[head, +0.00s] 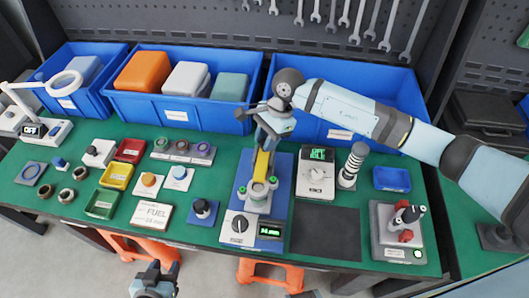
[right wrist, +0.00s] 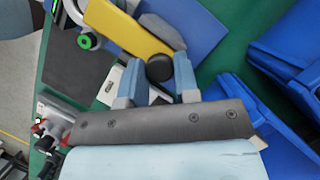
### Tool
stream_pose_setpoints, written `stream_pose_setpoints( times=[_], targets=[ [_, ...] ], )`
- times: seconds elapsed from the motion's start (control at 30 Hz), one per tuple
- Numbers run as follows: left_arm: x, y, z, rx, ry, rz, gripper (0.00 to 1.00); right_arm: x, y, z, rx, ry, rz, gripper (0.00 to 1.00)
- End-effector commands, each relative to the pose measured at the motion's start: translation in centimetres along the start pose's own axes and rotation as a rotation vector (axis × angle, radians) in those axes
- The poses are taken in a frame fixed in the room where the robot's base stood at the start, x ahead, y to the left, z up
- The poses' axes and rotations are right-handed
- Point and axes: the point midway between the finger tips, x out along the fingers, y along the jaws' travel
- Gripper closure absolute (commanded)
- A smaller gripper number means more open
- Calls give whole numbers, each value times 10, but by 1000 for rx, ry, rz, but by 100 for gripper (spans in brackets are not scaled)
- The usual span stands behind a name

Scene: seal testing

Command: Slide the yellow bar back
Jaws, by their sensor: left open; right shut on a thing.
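The yellow bar (head: 262,164) lies along the blue test fixture (head: 281,178) in the middle of the table, above a round green-marked seat (head: 259,193). In the right wrist view the yellow bar (right wrist: 125,28) has a round black knob (right wrist: 159,68) at its near end. My right gripper (head: 267,128) is at the bar's far end; its fingers (right wrist: 157,70) close around the knob from both sides. My left gripper (head: 155,281) is open and empty, in front of the table and well away from the bar.
Blue bins (head: 183,107) line the back edge, below a tool wall. A white unit (head: 317,175) and striped column (head: 352,165) stand right of the fixture. Small trays, rings and buttons fill the left. A dark mat (head: 325,232) is bare.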

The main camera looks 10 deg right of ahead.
Motion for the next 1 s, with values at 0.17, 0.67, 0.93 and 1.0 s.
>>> stream_pose_setpoints(
  times=[0.17,0.67,0.93,1.0],
  targets=[
    [18,-1,31,-2,-11,0,57,-4,-22,-23,1,3,-5,100],
    [18,-1,29,-4,-4,0,57,-13,-30,-28,2,3,-6,60],
    [19,-1,29,-4,-4,0,57,-12,-29,-27,0,1,-3,45],
    [19,0,30,-4,-6,0,57,-12,-29,-27,0,1,-3,45]
  ],
)
